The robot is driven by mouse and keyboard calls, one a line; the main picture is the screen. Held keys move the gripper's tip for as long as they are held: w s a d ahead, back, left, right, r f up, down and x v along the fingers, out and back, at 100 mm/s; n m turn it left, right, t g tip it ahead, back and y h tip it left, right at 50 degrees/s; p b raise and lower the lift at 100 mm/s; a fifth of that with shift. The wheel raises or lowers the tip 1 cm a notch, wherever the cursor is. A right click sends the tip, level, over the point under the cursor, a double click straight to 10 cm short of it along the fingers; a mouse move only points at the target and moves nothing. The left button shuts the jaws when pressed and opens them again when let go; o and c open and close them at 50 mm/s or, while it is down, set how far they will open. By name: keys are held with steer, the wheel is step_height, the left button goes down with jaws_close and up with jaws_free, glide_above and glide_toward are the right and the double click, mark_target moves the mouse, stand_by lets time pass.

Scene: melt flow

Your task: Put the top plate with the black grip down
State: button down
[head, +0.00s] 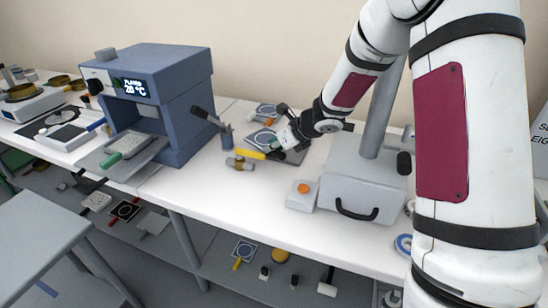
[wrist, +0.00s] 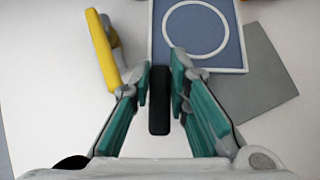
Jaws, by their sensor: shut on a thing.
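My gripper (wrist: 158,92) is shut on the black grip (wrist: 158,115), which lies between its teal finger pads in the wrist view. A blue plate with a white border and white ring (wrist: 235,50) extends ahead of the grip and is cut off by the top edge. The grip lines up with this plate's near left side; their join is hard to make out. In the head view, my gripper (head: 281,146) is low over the bench beside the blue plate (head: 262,137). I cannot tell whether the plate touches what is below it.
A grey plate (wrist: 262,85) lies partly under the blue one's outline. A yellow handle (wrist: 102,50) is close left of my fingers. Another ringed plate (head: 266,110) lies behind. The blue press (head: 170,100) stands left; a grey box (head: 350,190) and orange-button box (head: 302,195) stand right.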

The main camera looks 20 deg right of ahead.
mark_target(273, 155)
steer(key=shift+f+b, duration=0.4)
steer(key=shift+f, duration=1.45)
steer(key=c, duration=1.8)
jaws_free()
steer(key=shift+f, duration=0.1)
